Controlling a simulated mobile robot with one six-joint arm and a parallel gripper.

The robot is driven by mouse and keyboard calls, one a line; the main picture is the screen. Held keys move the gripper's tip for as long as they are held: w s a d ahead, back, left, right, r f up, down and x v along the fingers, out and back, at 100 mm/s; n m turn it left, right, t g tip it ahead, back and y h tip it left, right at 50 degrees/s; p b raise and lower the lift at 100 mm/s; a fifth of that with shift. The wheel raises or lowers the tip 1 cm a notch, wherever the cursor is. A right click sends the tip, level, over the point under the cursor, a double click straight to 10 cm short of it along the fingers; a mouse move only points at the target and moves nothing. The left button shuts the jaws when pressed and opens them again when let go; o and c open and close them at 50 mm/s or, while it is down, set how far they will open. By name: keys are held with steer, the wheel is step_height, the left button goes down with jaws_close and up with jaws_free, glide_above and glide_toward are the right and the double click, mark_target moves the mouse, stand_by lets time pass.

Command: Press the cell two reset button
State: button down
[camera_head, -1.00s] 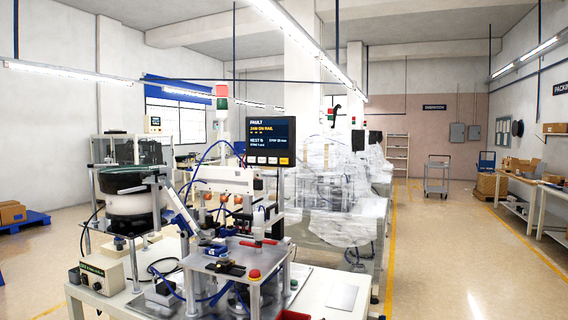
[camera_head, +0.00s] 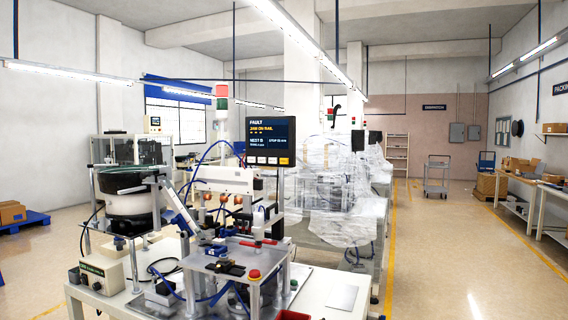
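A dark display panel (camera_head: 285,137) stands above the near machine and reads "FAULT" and "JAM ON RAIL". A red mushroom button (camera_head: 254,274) sits at the front of the fixture plate. I cannot tell which button is the cell two reset, and no cell number is legible. My gripper is not in view.
The near bench (camera_head: 342,298) carries a bowl feeder (camera_head: 128,183), a control box (camera_head: 100,272) and a red bin (camera_head: 292,315). Plastic-wrapped machines (camera_head: 338,195) stand behind. A clear floor aisle (camera_head: 440,240) runs along the right, with a cart (camera_head: 437,178) farther back.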

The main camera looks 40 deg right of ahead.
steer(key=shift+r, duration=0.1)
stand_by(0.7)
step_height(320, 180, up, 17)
steer(key=p, duration=1.7)
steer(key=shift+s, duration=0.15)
